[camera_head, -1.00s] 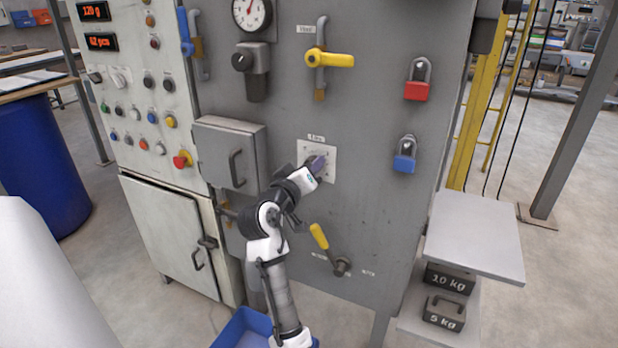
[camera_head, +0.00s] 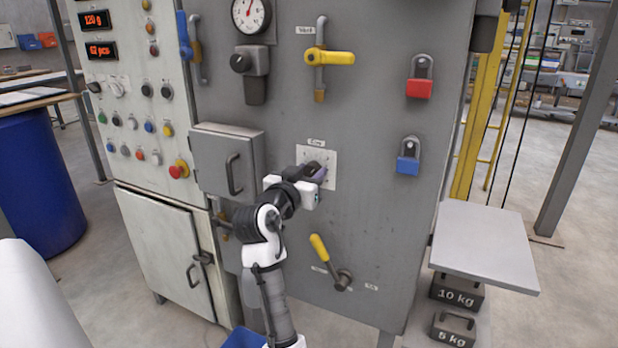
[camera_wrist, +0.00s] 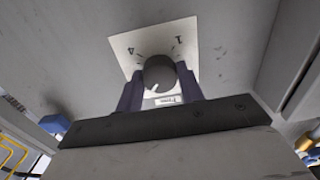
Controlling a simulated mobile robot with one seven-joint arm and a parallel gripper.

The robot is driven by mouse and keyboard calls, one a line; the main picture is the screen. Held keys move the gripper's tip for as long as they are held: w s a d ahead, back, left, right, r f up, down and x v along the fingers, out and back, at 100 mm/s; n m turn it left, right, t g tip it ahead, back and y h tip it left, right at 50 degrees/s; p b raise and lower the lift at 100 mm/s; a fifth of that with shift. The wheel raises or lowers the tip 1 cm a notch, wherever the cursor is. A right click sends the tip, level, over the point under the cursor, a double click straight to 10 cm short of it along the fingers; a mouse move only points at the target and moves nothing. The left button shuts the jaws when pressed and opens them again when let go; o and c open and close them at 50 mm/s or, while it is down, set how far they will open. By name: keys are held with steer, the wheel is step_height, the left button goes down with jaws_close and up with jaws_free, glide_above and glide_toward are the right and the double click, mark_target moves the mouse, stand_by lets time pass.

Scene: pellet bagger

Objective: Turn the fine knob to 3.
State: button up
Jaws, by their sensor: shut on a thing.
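The fine knob is a round dark grey knob on a white square dial plate (camera_head: 329,158) on the grey machine front. In the wrist view the knob (camera_wrist: 159,73) stands between the two dark fingers of my gripper (camera_wrist: 161,84), which is shut on it. The plate (camera_wrist: 125,43) shows the numbers 4 and 1, turned over in this view; the other numbers are hidden. A small light mark shows low on the knob, too small to read surely. In the head view my gripper (camera_head: 316,173) covers the knob.
A grey box with a handle (camera_head: 229,162) sits just left of the dial. A yellow lever (camera_head: 320,247) is below it, and a blue padlock (camera_head: 408,163) is to the right. A yellow valve handle (camera_head: 330,57) is above.

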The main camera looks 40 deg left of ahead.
stand_by(0.4)
steer(key=o, duration=1)
steer(key=b+v, duration=0.1)
steer(key=v, duration=1.3)
steer(key=shift+a, duration=0.1)
steer(key=shift+w, duration=0.1)
